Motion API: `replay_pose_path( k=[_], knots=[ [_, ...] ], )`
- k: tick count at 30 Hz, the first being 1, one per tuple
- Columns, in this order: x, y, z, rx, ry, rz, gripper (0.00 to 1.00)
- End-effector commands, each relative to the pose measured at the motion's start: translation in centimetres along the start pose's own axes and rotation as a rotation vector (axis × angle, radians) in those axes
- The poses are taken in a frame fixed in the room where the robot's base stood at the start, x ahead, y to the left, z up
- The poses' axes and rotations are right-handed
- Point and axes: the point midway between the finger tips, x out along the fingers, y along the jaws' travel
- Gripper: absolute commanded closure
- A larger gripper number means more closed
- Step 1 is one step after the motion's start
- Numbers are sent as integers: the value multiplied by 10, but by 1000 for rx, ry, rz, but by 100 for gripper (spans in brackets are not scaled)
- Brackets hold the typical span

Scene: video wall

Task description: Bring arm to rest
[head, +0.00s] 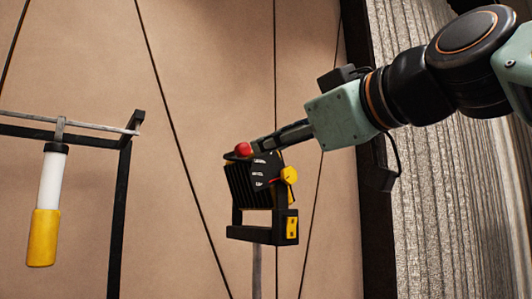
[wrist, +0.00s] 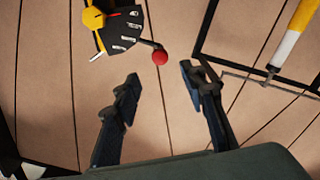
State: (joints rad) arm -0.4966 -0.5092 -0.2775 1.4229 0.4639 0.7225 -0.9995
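My gripper (head: 262,143) reaches in from the right in the head view, and its fingertips appear close to the red ball. In the wrist view my gripper (wrist: 158,80) is open, with its two fingers wide apart and nothing between them. The red ball (head: 243,149) is the end of a lever on a black and yellow device (head: 240,188). In the wrist view the red ball (wrist: 160,57) lies just past the fingertips. I cannot tell whether a finger touches it. The device's dial and yellow knob (head: 289,175) face right.
The device stands on a thin grey post (head: 257,270). At the left, a white and yellow cylinder (head: 45,215) hangs from a rail on a black frame (head: 120,200). A tan panelled wall (head: 200,60) is behind, and a dark post (head: 375,230) is at right.

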Motion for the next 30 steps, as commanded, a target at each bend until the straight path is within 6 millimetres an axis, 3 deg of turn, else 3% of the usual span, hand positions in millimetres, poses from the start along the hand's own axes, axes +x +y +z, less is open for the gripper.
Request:
replay_pose_path(
  k=[13,17,20,26,30],
  knots=[
    [0,0,0,0,-1,0,61],
    [3,-6,15,27,-40,-9,61],
    [8,-20,51,93,-134,-26,61],
    [-1,-70,170,303,-439,-32,61],
    [-28,-110,257,448,-668,5,61]
  ],
)
